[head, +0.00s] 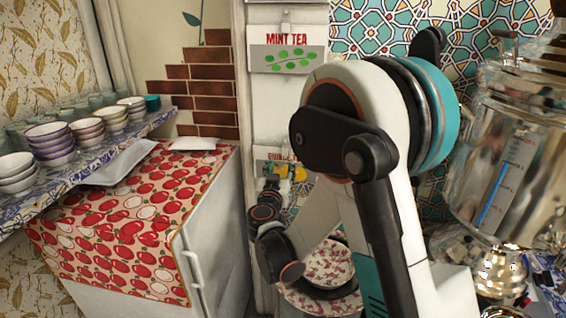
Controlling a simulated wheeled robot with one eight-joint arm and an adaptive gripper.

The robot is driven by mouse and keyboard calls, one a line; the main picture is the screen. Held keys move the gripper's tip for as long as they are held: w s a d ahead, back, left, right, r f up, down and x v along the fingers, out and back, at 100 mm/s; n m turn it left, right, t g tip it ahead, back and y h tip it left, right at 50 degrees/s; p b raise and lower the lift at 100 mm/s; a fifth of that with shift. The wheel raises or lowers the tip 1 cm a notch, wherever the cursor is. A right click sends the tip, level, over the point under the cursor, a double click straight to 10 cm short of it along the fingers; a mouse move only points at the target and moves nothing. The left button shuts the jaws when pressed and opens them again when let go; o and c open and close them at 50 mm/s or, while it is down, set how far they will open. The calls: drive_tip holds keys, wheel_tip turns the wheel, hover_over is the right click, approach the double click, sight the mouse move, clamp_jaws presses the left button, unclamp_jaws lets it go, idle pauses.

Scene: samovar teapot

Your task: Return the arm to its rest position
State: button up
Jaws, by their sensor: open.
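My arm rises in the right half of the head view, bends at a large white and black joint, and folds down behind itself to dark wrist joints near the middle. The samovar (515,150), large and shiny metal, stands close at the right edge, beside my arm.
Several bowls (88,130) stand on a patterned shelf (150,127) at left. Below it is a white cabinet (215,235) with a cherry-patterned top (120,225), holding a white tray (122,164). A round floral thing (325,262) is partly hidden behind my arm. A "Mint Tea" panel (287,58) stands behind.

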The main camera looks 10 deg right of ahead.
drive_tip(key=s+d+r+g+y, duration=0.1)
drive_tip(key=s+d+r+g, duration=0.2)
drive_tip(key=s, duration=0.6)
drive_tip(key=s+d+r+g, duration=0.1)
drive_tip(key=s+d+g, duration=0.3)
drive_tip(key=s, duration=0.5)
drive_tip(key=s+a+f+n+g+y, duration=0.1)
drive_tip(key=s+a+n+y, duration=0.1)
drive_tip(key=s, duration=0.8)
drive_tip(key=s+a+f+n+g+y, duration=0.1)
drive_tip(key=s+a+f+n+y, duration=0.1)
drive_tip(key=s, duration=0.8)
drive_tip(key=shift+s+a+g+y, duration=0.2)
drive_tip(key=shift+g+y, duration=0.1)
drive_tip(key=shift+y, duration=0.6)
